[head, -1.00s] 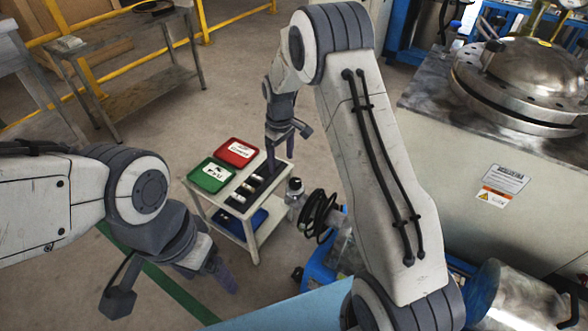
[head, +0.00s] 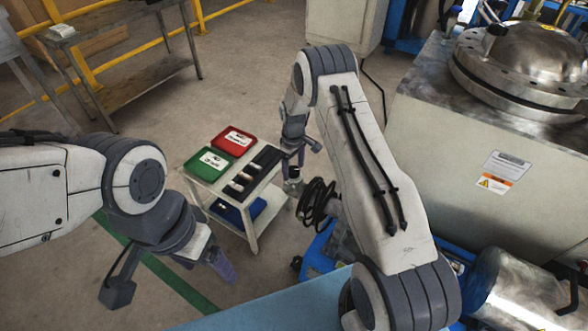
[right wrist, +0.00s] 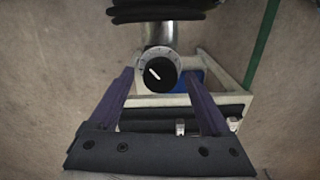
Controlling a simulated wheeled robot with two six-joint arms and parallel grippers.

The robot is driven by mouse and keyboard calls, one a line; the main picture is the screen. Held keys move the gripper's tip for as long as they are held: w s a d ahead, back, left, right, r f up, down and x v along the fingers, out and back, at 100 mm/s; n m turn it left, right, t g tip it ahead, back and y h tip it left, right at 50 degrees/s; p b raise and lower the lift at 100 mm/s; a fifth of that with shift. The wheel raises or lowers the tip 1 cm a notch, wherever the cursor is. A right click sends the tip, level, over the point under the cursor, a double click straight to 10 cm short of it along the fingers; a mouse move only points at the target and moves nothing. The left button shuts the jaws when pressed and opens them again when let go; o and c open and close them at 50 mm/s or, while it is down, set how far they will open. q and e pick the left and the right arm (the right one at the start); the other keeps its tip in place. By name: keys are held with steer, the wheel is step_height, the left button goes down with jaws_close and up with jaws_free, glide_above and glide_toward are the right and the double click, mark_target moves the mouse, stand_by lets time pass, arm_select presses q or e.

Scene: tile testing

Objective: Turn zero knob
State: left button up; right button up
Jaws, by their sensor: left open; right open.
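The zero knob (right wrist: 158,73) is a round black dial with a white pointer line, set in a grey ring with marks. In the right wrist view it lies between and beyond my right gripper's fingertips (right wrist: 158,75), which are apart and seem not to touch it. The pointer slants toward the upper left. In the head view my right gripper (head: 293,157) hangs over the right edge of the small cart, above a metal fitting (head: 294,182); the knob face is too small to make out there. My left gripper (head: 222,265) is open and empty at the lower left, away from the cart.
The small cart (head: 250,225) carries a red tray (head: 233,139), a green tray (head: 209,164) and a dark strip with small pieces. Black hose coils (head: 314,203) and a blue machine stand beside the fitting. A large metal vessel (head: 525,62) is at the right.

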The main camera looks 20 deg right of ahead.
steer(key=shift+f, duration=0.1)
jaws_close()
steer(key=shift+m, duration=0.3)
steer(key=m+p, duration=0.1)
steer(key=m, duration=0.1)
steer(key=shift+m+p, duration=0.3)
steer(key=shift+p, duration=0.05)
steer(key=shift+w+m+p, duration=0.1)
steer(key=shift+m+p, duration=0.5)
steer(key=shift+m, duration=1.4)
jaws_free()
